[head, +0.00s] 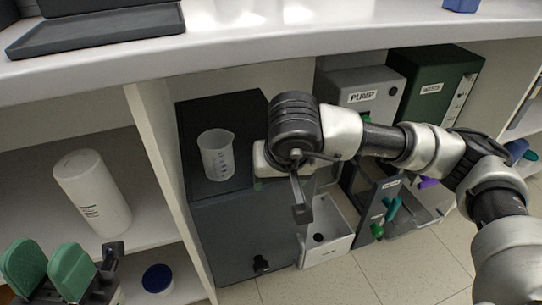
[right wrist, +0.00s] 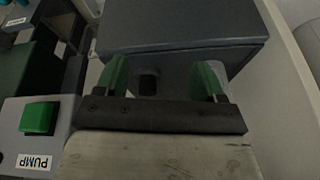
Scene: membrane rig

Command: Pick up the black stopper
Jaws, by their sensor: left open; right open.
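A small black round thing (head: 319,238), possibly the black stopper, shows in the white open bin (head: 341,246) in the head view. A black knob-like piece (head: 261,263) shows low on the front of the dark grey box; I cannot tell which is the stopper. My right gripper (head: 302,213) hangs above and beside the bin, its fingers mostly hidden. In the right wrist view its green fingers (right wrist: 163,80) are apart, and a small dark piece (right wrist: 148,83) shows between them, its contact unclear. My left gripper (head: 47,270) is open and empty at lower left.
A beaker (head: 217,155) stands on the dark grey box (head: 232,238). The pump unit (head: 362,84) and a green unit (head: 437,85) are to the right. A white bottle (head: 92,192) and a blue-lidded jar (head: 157,278) stand left. The counter edge (head: 250,45) overhangs.

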